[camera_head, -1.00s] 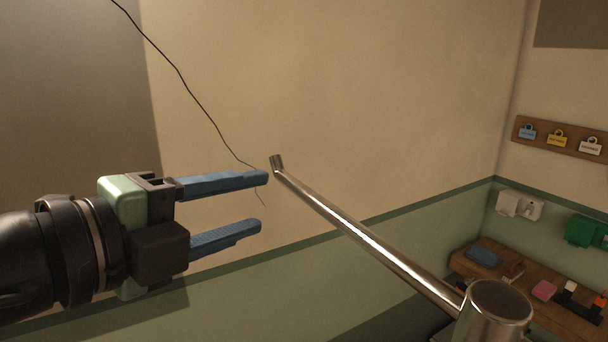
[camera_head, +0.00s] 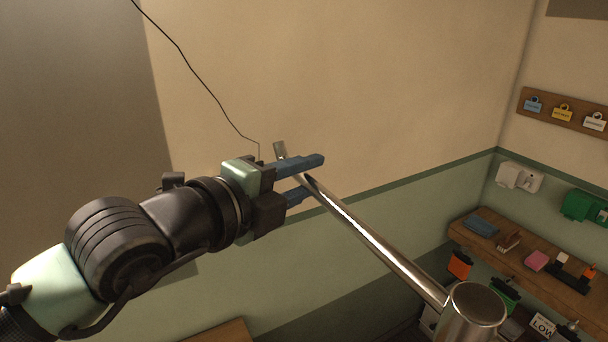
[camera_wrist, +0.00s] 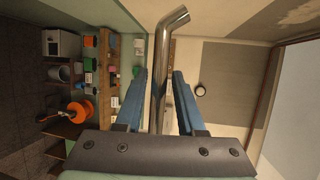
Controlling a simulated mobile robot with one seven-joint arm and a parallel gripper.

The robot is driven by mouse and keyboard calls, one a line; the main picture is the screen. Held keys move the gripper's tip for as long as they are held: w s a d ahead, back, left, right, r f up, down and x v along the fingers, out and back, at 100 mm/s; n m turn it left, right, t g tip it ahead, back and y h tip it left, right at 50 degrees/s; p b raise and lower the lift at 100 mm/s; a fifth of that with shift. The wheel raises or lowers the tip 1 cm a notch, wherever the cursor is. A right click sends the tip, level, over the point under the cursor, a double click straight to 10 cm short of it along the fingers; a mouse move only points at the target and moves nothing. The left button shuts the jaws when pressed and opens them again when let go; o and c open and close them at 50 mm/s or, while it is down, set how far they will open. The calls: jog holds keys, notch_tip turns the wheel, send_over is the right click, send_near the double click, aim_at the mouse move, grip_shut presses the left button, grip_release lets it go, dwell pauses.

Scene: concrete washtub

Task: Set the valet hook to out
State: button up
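The valet hook appears to be the shiny metal rod (camera_head: 375,238) with a bent tip, running up and left from a round metal post (camera_head: 474,310) in the head view. My gripper (camera_head: 316,176) is at the rod's upper end, just below the bent tip. Its two blue fingers are apart. In the wrist view the rod (camera_wrist: 161,60) passes between the open fingers, with gaps at both sides and the bent tip beyond them. The gripper's body hides part of the rod's upper end in the head view.
A wooden shelf (camera_head: 520,255) with small items runs along the right wall. Above it are a white dispenser (camera_head: 519,177), a green box (camera_head: 582,206) and a rack of tags (camera_head: 563,113). A thin dark cord (camera_head: 190,62) hangs behind the gripper. The wall behind the rod is bare.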

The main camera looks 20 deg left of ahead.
grip_shut()
dwell(1.1)
